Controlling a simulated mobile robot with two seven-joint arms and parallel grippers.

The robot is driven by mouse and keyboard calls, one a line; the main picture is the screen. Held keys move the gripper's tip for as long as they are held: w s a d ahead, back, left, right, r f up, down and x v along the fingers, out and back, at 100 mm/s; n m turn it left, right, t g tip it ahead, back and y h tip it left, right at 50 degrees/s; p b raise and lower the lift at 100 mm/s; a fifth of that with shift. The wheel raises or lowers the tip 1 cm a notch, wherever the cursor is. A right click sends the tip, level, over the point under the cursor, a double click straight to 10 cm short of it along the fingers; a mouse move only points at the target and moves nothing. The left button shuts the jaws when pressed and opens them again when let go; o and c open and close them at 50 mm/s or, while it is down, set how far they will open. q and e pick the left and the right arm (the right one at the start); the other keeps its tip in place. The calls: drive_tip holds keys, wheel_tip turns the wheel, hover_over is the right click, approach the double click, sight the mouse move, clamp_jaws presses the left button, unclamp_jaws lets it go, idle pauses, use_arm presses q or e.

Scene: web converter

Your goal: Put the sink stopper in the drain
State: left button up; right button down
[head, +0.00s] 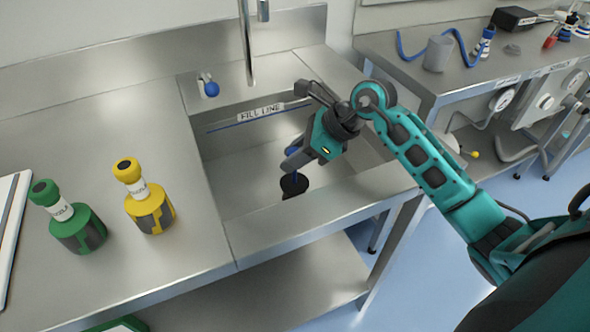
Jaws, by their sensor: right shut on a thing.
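The sink basin (240,170) is a steel well set into the counter, with a "FILL LINE" label and a blue line on its back wall. My right gripper (290,170) reaches down into the basin from the right, jaws pointing downward. It is shut on the sink stopper (295,186), a small black round piece showing just below the fingertips near the front right of the basin. I cannot tell whether the stopper touches the basin floor. The drain cannot be made out. My left gripper is not in view.
A green bottle (77,233) and a yellow bottle (150,210) stand on the counter left of the basin. A faucet pipe (247,45) hangs above the back. A blue-knobbed valve (210,88) sits behind the basin. A second bench (460,78) stands at the right.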

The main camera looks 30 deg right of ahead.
sight(295, 182)
wheel_tip(295, 182, down, 4)
drive_tip(key=shift+r, duration=0.1)
drive_tip(key=shift+f, duration=0.25)
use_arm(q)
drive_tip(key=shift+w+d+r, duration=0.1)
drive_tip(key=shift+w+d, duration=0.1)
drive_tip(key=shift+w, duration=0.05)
use_arm(e)
drive_tip(key=shift+f+b, duration=0.1)
drive_tip(key=shift+b, duration=0.2)
drive_tip(key=c, duration=0.8)
unclamp_jaws()
